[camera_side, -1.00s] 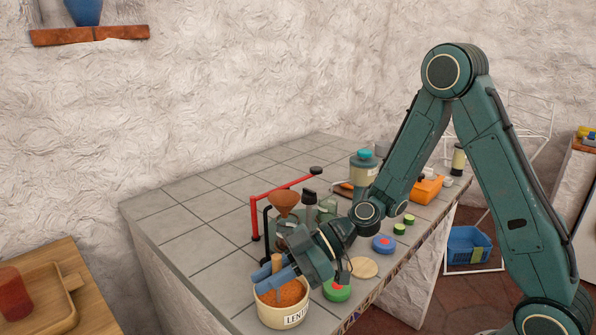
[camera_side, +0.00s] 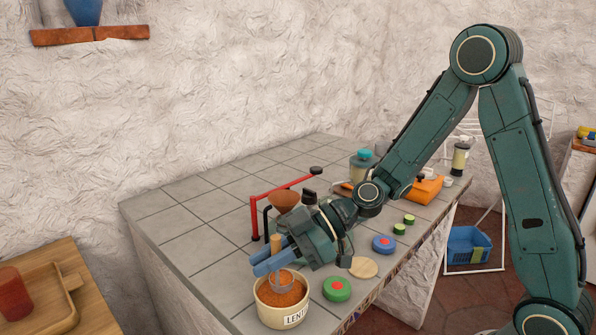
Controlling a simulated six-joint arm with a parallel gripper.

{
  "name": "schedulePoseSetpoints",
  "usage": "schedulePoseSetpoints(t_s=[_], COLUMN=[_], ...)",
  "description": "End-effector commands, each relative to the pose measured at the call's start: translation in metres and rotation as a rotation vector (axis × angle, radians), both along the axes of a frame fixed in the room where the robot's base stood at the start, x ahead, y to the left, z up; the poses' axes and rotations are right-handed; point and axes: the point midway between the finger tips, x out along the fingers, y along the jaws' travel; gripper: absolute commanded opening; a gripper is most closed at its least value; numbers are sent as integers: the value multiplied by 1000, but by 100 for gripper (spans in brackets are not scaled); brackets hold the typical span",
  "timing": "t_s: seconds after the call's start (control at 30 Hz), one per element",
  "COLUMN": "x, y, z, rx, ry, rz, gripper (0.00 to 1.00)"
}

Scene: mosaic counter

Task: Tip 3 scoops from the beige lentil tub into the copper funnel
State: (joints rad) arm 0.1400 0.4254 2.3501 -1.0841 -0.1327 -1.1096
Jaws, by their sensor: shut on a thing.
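The beige lentil tub (camera_side: 270,317), lettered on its front, stands near the counter's front left corner with orange lentils (camera_side: 287,297) inside. My gripper (camera_side: 270,257) is just above the tub, shut on the upright wooden handle of a scoop (camera_side: 275,243). The clear cup of the scoop hangs below the fingers at the lentils; whether it holds any I cannot tell. The copper funnel (camera_side: 283,200) sits behind my gripper, and what is under it is mostly hidden by my gripper.
A red bar stand (camera_side: 280,190) and a black stand (camera_side: 266,222) are close to the funnel. A green-and-red disc (camera_side: 337,289), a wooden disc (camera_side: 364,267) and a blue disc (camera_side: 383,244) lie along the front edge. The counter's left tiles are clear.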

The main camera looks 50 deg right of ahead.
Motion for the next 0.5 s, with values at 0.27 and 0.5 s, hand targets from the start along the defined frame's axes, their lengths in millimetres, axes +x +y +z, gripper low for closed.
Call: schedulePoseSetpoints(t_s=[0.27,0.5], x=[0,0], y=[0,0], z=[17,29], rx=[1,0], ry=[-3,-2], rz=[1,1], gripper=[0,0])
